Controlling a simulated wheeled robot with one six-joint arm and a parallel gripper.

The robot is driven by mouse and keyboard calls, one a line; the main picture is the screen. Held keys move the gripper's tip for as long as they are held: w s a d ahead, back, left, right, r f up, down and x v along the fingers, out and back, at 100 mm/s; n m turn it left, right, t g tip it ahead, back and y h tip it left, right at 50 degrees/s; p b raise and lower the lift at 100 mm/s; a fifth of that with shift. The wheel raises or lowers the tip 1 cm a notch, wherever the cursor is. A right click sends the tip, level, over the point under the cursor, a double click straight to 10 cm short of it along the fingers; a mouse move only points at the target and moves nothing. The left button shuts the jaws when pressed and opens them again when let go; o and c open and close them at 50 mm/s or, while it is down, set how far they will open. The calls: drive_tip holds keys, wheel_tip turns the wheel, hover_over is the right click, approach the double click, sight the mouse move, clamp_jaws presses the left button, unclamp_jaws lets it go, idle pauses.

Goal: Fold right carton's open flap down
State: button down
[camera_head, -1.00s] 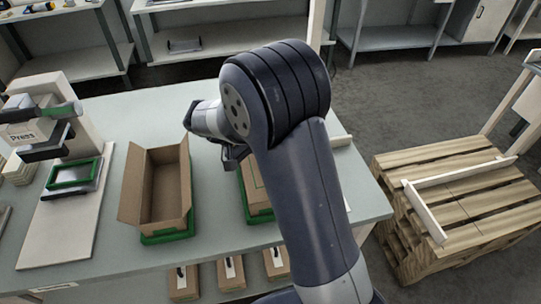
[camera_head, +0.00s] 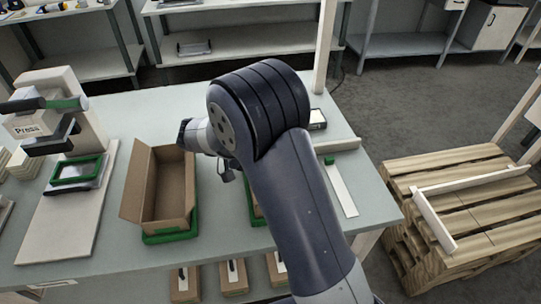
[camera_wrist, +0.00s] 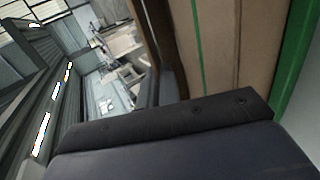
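The right carton (camera_head: 257,211) is mostly hidden behind my arm in the head view; only a sliver of brown cardboard and its green base (camera_head: 251,207) show. Its flap cannot be made out there. In the wrist view, brown cardboard (camera_wrist: 262,45) with a green stripe fills the upper right, very close to the camera. My gripper (camera_head: 228,175) hangs just left of and above the right carton in the head view, small and partly covered by my wrist. Its fingers are not clear in either view, so its opening cannot be told.
An open carton (camera_head: 160,190) stands left on a green base (camera_head: 168,237), one flap spread outward. A press (camera_head: 50,120) is at the far left. A white strip (camera_head: 341,190) and a small dark device (camera_head: 317,118) lie right of my arm. A wooden pallet (camera_head: 450,200) stands right of the table.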

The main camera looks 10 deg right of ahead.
drive_tip(key=c, duration=1.6)
unclamp_jaws()
drive_tip(key=shift+c, duration=0.2)
